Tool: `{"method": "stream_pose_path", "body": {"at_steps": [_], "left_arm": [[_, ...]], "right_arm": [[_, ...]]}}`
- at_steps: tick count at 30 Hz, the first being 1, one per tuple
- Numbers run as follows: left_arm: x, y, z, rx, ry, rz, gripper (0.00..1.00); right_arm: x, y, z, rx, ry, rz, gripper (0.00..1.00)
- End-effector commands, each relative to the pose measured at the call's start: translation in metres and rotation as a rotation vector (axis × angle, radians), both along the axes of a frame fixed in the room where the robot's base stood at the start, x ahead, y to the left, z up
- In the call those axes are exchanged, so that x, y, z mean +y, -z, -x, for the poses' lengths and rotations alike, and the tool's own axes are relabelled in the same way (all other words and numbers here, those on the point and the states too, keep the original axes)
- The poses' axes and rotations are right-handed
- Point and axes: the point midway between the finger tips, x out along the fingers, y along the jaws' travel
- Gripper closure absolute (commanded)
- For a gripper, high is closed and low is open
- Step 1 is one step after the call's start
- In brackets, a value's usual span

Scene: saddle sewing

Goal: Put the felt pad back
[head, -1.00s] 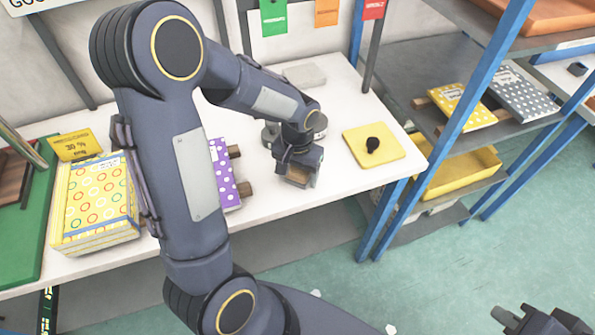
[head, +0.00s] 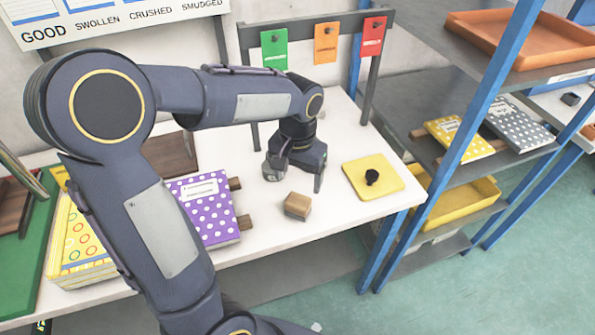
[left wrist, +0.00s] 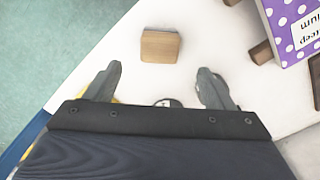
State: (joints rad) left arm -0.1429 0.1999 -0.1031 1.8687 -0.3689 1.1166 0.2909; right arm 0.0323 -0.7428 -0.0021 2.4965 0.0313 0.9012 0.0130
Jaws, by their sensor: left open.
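A small tan and brown block (head: 297,206), which looks like the felt pad, lies on the white table near its front edge. It also shows in the left wrist view (left wrist: 160,46), lying free just beyond the fingertips. My left gripper (head: 298,178) is open and empty, behind and above the block in the head view. Its two separated fingers (left wrist: 159,68) show in the left wrist view with nothing gripped between them. My right gripper is out of view.
A purple dotted book (head: 205,212) lies left on wooden bars. A round grey object (head: 273,168) stands beside my gripper. Blue-posted shelves (head: 448,135) stand at right.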

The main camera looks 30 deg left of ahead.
Motion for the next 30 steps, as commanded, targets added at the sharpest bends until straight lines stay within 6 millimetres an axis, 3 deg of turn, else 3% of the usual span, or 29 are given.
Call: {"method": "stream_pose_path", "body": {"at_steps": [4, 7, 13, 19, 24, 30], "left_arm": [[0.000, -0.013, 0.003, -0.007, -0.002, 0.009, 0.24], [0.001, -0.023, 0.019, -0.041, -0.009, 0.048, 0.24], [-0.008, -0.045, 0.087, -0.208, -0.035, 0.204, 0.24], [-0.028, -0.045, 0.144, -0.388, -0.057, 0.310, 0.24], [-0.039, -0.039, 0.164, -0.473, -0.065, 0.345, 0.24], [-0.042, -0.037, 0.167, -0.486, -0.067, 0.350, 0.24]], "right_arm": [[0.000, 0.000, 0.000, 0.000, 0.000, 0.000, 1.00], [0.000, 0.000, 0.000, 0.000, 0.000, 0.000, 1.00], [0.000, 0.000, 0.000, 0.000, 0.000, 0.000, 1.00], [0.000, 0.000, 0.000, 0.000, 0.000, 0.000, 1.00], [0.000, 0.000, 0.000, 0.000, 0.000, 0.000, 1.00], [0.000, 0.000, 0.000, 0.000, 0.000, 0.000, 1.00]]}}
